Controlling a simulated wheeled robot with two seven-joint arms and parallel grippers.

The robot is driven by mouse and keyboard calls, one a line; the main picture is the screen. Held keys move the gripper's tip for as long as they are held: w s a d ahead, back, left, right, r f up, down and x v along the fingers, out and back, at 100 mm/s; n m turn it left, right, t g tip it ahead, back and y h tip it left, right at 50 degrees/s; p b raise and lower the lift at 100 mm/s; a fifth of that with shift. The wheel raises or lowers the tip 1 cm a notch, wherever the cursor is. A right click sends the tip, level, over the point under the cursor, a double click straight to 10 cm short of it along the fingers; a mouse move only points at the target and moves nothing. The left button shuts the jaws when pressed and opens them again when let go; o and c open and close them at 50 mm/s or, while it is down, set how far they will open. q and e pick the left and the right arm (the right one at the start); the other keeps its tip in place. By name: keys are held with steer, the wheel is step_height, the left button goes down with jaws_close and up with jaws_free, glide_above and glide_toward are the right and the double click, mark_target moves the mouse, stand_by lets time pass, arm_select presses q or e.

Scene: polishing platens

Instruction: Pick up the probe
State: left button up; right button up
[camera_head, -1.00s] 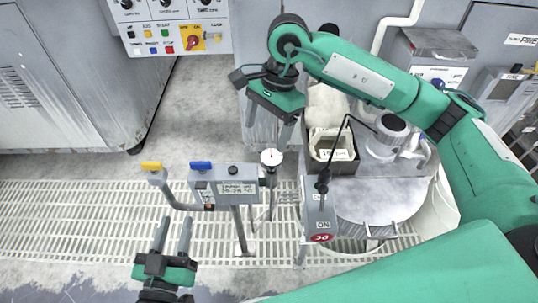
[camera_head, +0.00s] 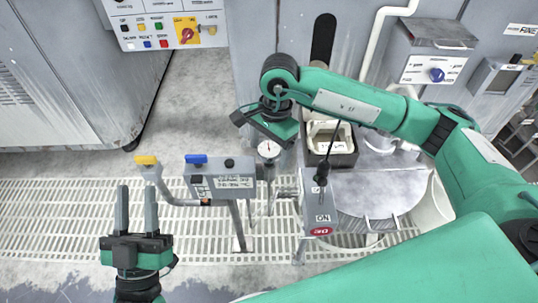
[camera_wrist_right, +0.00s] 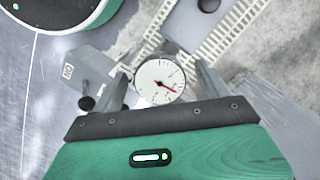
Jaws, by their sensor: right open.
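The probe appears to be the black handle (camera_head: 321,174) with a thin dark cable, upright at the grey box marked ON in the head view. A dark knob-ended piece beside that box in the right wrist view (camera_wrist_right: 87,102) may be the same handle. My right gripper (camera_head: 272,158) is open, left of the handle and close to a round white dial gauge (camera_head: 268,149). In the right wrist view, the dial (camera_wrist_right: 160,82) shows between the fingers of my right gripper (camera_wrist_right: 160,76); contact cannot be told. My left gripper (camera_head: 137,190) is open and empty at lower left.
The grey ON box (camera_head: 320,215) stands beside a round metal platen (camera_head: 375,200). A dark bin with a white container (camera_head: 330,140) is behind it. A labelled control box (camera_head: 220,180) with blue and yellow-topped parts stands left. White floor grating (camera_head: 60,215) lies open at left.

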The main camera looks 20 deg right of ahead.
steer(key=shift+a+f, duration=0.15)
steer(key=shift+f, duration=1.05)
arm_select(q)
steer(key=shift+s+a+r+t, duration=0.2)
steer(key=shift+r+t, duration=0.15)
steer(key=shift+r, duration=0.15)
steer(key=shift+s+a+r+t, duration=0.15)
steer(key=shift+r+t, duration=0.2)
steer(key=shift+r, duration=0.15)
arm_select(e)
steer(key=c, duration=1.1)
steer(key=shift+r, duration=0.15)
